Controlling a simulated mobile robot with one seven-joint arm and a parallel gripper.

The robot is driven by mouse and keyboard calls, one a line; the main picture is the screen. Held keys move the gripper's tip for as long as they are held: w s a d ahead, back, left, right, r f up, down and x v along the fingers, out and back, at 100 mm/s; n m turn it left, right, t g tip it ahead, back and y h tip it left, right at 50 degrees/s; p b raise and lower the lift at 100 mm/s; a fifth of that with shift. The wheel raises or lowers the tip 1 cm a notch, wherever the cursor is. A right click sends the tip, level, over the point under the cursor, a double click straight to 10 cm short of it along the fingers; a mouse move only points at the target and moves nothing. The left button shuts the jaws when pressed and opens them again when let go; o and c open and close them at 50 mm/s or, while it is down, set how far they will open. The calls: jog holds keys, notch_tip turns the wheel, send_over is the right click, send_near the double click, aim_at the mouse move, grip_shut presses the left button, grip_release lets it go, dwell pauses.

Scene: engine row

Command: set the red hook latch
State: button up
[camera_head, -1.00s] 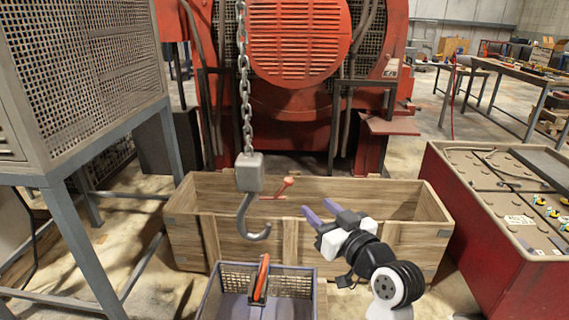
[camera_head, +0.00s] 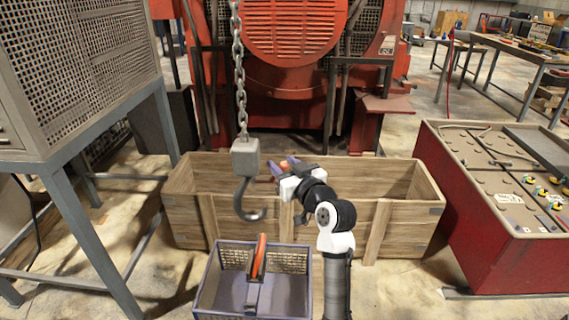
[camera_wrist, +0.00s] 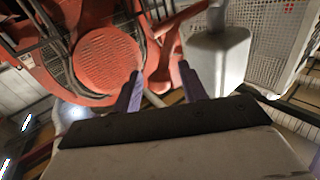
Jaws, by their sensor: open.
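The hook block (camera_head: 245,157) is a grey block on a chain, with a dark hook (camera_head: 247,205) hanging below it. The red hook latch (camera_wrist: 168,55) is a red lever reaching out from the grey block (camera_wrist: 220,55) in the wrist view. In the head view only a bit of the latch (camera_head: 285,164) shows at my gripper (camera_head: 283,166). My gripper is open, its two purple fingers apart in the wrist view (camera_wrist: 160,85). The lever's end lies between or just beyond the fingertips; I cannot tell whether they touch it.
A wooden crate (camera_head: 385,230) stands behind and below the hook. A purple basket (camera_head: 207,290) with an orange-handled thing (camera_head: 258,258) is in front. A red cabinet (camera_head: 490,250) stands right, a mesh-sided frame (camera_head: 90,70) left, and the red engine (camera_head: 290,85) behind.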

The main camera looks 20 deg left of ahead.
grip_shut()
jog(key=shift+f, duration=0.1)
dwell(0.3)
notch_tip(320, 180, down, 12)
jog(key=m+t+h+b, duration=0.1)
jog(key=m+t+b, duration=0.8)
jog(key=m+b, duration=0.4)
jog(key=shift+a+m+h+b, duration=0.3)
jog(key=shift+m+b, duration=0.1)
jog(key=shift+m, duration=1.4)
jog(key=shift+s, duration=0.1)
